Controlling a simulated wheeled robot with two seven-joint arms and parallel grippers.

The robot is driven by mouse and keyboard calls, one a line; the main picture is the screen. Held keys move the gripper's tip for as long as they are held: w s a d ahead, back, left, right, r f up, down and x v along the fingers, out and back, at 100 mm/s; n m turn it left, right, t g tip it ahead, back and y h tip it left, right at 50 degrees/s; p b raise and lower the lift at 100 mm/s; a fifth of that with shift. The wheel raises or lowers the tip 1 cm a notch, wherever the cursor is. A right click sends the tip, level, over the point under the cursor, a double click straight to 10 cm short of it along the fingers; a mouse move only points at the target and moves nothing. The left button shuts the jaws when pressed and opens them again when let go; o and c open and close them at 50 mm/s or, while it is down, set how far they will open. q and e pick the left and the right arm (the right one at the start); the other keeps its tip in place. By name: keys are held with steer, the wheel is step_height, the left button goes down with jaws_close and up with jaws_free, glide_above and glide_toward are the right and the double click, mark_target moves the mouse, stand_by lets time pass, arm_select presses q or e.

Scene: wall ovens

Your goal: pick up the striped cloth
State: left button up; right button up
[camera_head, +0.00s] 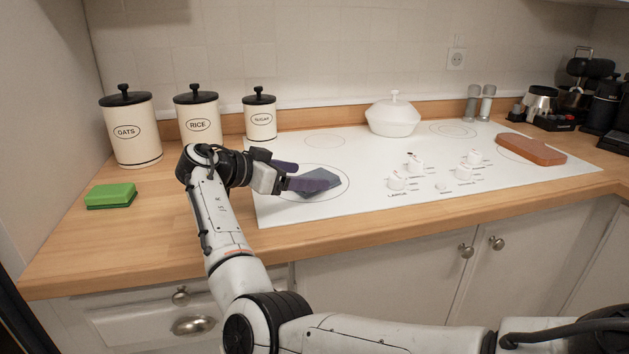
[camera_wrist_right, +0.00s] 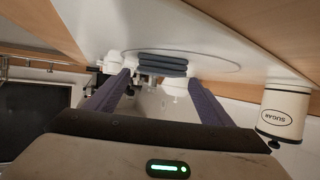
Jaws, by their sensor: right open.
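The cloth (camera_head: 318,182) is a folded, dark blue-grey piece lying on the white cooktop at its left burner ring. In the right wrist view the cloth (camera_wrist_right: 162,66) shows as stacked dark layers, between and beyond the fingertips. My right gripper (camera_head: 297,176) is open, with purple fingers at the left side of the cloth. In the right wrist view the gripper (camera_wrist_right: 158,82) has nothing between its fingers close to the palm. Whether a finger touches the cloth I cannot tell. Stripes are hard to make out. My left gripper is not in view.
Canisters for oats (camera_head: 131,130), rice (camera_head: 198,122) and sugar (camera_head: 260,118) stand behind my right arm. A green sponge (camera_head: 111,196) lies at left. White knobs (camera_head: 397,180) stand right of the cloth. A white lidded pot (camera_head: 393,117) is at the back.

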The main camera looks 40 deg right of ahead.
mark_target(316, 176)
steer(key=x, duration=0.4)
steer(key=c, duration=1.1)
